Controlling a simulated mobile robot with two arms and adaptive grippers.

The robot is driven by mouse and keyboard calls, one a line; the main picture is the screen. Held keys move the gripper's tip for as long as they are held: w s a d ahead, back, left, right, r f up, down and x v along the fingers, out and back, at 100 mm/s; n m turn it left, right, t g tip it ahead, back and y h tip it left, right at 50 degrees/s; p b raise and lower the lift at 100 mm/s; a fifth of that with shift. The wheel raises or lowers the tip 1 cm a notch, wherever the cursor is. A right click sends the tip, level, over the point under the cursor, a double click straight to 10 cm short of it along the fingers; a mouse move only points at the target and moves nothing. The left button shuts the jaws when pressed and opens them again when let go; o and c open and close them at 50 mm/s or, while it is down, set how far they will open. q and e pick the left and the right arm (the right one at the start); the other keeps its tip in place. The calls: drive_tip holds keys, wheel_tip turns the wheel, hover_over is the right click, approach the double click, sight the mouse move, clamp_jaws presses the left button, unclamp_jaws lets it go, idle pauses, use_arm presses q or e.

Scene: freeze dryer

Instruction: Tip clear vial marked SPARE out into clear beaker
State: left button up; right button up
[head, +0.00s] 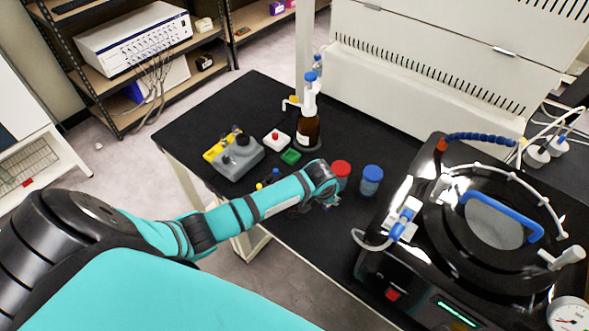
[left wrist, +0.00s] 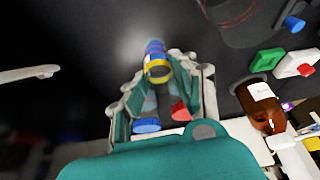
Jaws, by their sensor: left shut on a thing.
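My left gripper (head: 326,196) is over the black table near the jars in the head view. In the left wrist view its fingers (left wrist: 160,80) are shut on a small vial (left wrist: 157,65) with blue and yellow bands at its upper end. I cannot read SPARE on it, and the fingers hide part of it. A large, dim see-through vessel with reddish markings (left wrist: 232,15), perhaps the clear beaker, is cut by the top edge of the left wrist view. I cannot make out a beaker in the head view, where my arm covers part of the table. My right gripper is not in view.
Red-capped (head: 341,172) and blue-capped (head: 371,180) jars stand just right of my left gripper. A brown dispenser bottle (head: 308,128), grey device (head: 236,156) and green block (head: 291,157) are behind. Small capped vials (head: 276,178) are left of my forearm. The freeze dryer (head: 400,270) is right.

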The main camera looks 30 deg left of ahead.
use_arm(q)
drive_tip(key=a+r+t+h+b, duration=0.1)
drive_tip(key=a+h, duration=0.1)
drive_tip(key=s+a+r+n+t+h+b, duration=0.1)
drive_tip(key=a+h, duration=0.1)
drive_tip(key=h, duration=0.1)
drive_tip(key=s+a+r+n+t+h+b, duration=0.1)
drive_tip(key=a+h+b, duration=0.1)
drive_tip(key=a+h, duration=0.1)
drive_tip(key=shift+r+h, duration=0.2)
drive_tip(key=shift+h, duration=0.1)
drive_tip(key=shift+s+f+b, duration=0.1)
drive_tip(key=shift+f+b, duration=0.1)
drive_tip(key=shift+b, duration=0.35)
drive_tip(key=shift+f+t+h+b, duration=0.3)
drive_tip(key=shift+h+b, duration=0.2)
drive_tip(key=shift+b, duration=0.15)
drive_tip(key=shift+r+b, duration=0.15)
drive_tip(key=shift+b, duration=0.15)
idle(0.3)
drive_tip(key=shift+h+b, duration=0.35)
drive_tip(key=shift+h, duration=0.05)
